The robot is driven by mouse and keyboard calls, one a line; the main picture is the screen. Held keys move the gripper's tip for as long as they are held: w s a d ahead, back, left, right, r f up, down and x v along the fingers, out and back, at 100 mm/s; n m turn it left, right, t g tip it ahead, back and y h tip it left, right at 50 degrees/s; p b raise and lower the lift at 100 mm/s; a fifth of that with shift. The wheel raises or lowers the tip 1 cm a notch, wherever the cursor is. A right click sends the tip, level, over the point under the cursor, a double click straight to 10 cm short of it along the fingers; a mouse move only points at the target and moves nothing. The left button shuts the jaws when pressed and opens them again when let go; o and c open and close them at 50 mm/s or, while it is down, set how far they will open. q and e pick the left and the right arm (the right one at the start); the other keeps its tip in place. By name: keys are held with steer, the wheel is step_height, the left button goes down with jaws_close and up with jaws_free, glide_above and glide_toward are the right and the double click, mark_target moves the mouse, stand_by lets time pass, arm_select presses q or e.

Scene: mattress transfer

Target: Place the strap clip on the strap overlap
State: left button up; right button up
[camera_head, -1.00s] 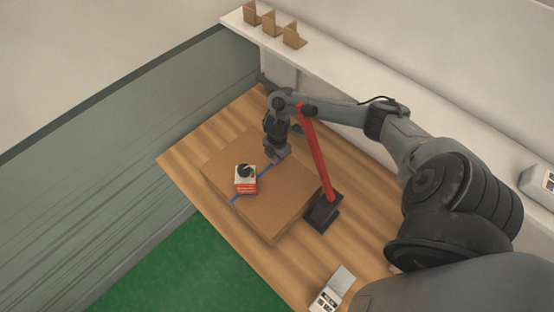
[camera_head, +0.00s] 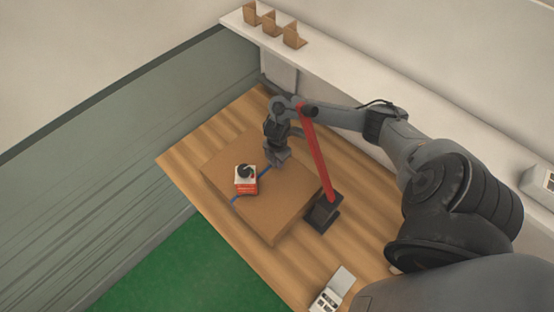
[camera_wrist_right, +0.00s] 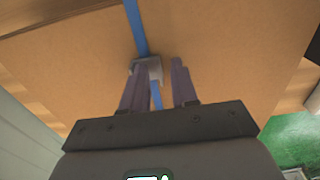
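A blue strap runs across the top of a cardboard box (camera_head: 284,205). The strap (camera_wrist_right: 136,25) passes under my right gripper in the wrist view; a piece of the strap (camera_head: 235,198) also shows in the head view. A small grey clip (camera_wrist_right: 155,69) lies at the strap, by the tip of the left-hand finger, which partly covers it. My right gripper (camera_wrist_right: 163,72) is open just above the box, with a gap between the clip and the right-hand finger. In the head view my right gripper (camera_head: 277,160) is over the box's far part. My left gripper is not in view.
A red-and-white block with a black top (camera_head: 246,184) sits on the box, over the strap. A red pole on a black base (camera_head: 322,213) stands close to the box's right side. The wooden table (camera_head: 190,150) has free room at left. A grey-white device (camera_head: 332,290) lies near the front.

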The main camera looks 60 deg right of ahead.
steer(key=shift+r, duration=0.1)
step_height(320, 180, up, 12)
steer(key=p, duration=0.2)
steer(key=shift+p, duration=0.4)
